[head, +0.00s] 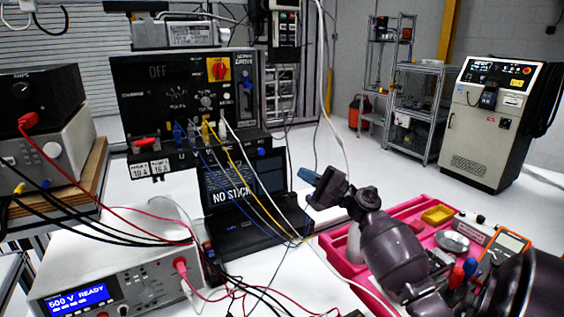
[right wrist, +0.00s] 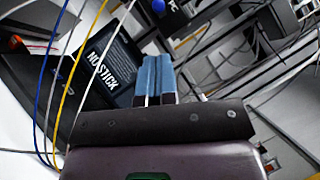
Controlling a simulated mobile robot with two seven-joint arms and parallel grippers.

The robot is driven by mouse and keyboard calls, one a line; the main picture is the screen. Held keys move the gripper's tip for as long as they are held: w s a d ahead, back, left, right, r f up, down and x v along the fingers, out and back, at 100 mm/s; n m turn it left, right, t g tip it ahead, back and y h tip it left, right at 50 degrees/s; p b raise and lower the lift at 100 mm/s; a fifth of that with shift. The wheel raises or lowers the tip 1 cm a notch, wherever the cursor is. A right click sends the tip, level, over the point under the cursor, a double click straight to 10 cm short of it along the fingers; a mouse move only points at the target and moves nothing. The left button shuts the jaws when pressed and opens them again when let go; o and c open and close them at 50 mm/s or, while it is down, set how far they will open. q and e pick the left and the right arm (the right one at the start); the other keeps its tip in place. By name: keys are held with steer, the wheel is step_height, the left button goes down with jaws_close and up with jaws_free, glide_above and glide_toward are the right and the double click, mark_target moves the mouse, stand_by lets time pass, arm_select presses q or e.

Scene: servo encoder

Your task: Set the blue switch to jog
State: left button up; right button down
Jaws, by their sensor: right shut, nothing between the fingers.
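The blue switch looks to be the small round blue knob (head: 262,152) at the lower right edge of the black servo drive panel (head: 150,100). It also shows in the right wrist view as a blue knob (right wrist: 158,6) at the top edge, beside partly cut-off lettering. Its setting is too small to read. My right gripper (head: 308,182) is in front of the panel, to the right of and below the knob, apart from it. Its blue-padded fingers (right wrist: 157,78) are together and empty in the right wrist view. My left gripper is not in view.
A laptop (head: 250,190) reading "NO STICK" stands below the panel. Blue, yellow and white cables (head: 245,165) hang from the panel across it. A pink tray (head: 345,262) with tools lies under my right arm. A "500 V READY" instrument (head: 120,285) stands at the front left.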

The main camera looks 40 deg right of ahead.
mark_target(261, 151)
arm_select(q)
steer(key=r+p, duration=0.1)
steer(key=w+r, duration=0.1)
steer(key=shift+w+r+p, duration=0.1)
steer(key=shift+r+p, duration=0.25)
steer(key=shift+p, duration=0.05)
arm_select(e)
steer(key=x, duration=0.9)
steer(key=shift+w+a, duration=0.2)
steer(key=shift+w, duration=0.15)
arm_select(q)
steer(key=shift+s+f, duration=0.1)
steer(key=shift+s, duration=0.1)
arm_select(e)
steer(key=shift+r, duration=0.1)
steer(key=a, duration=0.1)
steer(key=w+a, duration=0.1)
steer(key=a, duration=0.1)
steer(key=shift+s+d, duration=0.1)
